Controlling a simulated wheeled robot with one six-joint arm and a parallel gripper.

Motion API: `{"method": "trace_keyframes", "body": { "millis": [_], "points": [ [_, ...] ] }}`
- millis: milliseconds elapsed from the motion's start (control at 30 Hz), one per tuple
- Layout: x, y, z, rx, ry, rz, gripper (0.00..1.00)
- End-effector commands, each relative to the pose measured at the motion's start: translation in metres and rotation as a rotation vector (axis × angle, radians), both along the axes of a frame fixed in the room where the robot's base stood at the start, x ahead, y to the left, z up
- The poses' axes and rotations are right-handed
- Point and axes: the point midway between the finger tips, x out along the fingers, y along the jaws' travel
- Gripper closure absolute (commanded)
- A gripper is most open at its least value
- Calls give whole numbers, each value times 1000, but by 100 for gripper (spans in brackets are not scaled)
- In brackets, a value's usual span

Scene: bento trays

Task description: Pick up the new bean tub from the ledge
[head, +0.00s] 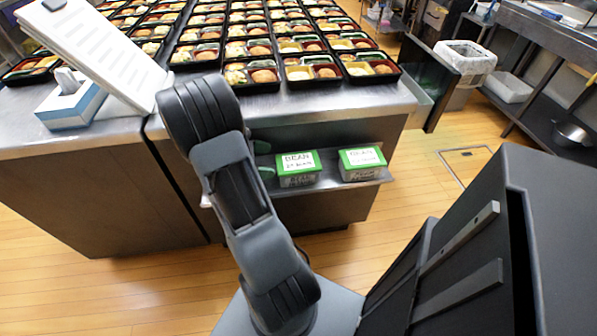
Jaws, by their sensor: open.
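The bean tub (297,169) has a green lid rim and a white label on top that seems to read BEAN. It sits upright on the steel ledge (337,184) at the counter's front. A second green-rimmed tub (361,164) stands apart to its right; its label is too small to read surely.
The counter above the ledge holds rows of bento trays (312,68). A white slatted panel (95,45) and a blue-white box (70,103) stand at the left. A bin with a white liner (466,62) is at the right. The wooden floor before the ledge is clear.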

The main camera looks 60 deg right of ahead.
Motion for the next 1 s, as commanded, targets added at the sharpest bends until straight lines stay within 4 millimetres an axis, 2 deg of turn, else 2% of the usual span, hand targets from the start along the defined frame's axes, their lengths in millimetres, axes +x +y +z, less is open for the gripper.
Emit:
{"method": "trace_keyframes", "body": {
  "millis": [100, 367, 700, 1000],
  "points": [
    [-11, -8, -6, 0, 0, -1, 0],
    [-22, -16, -12, -2, -2, -1, 0],
    [-53, -39, -26, 0, -2, -2, 0],
    [-57, -42, -27, -1, -3, 0, 0]
  ]
}}
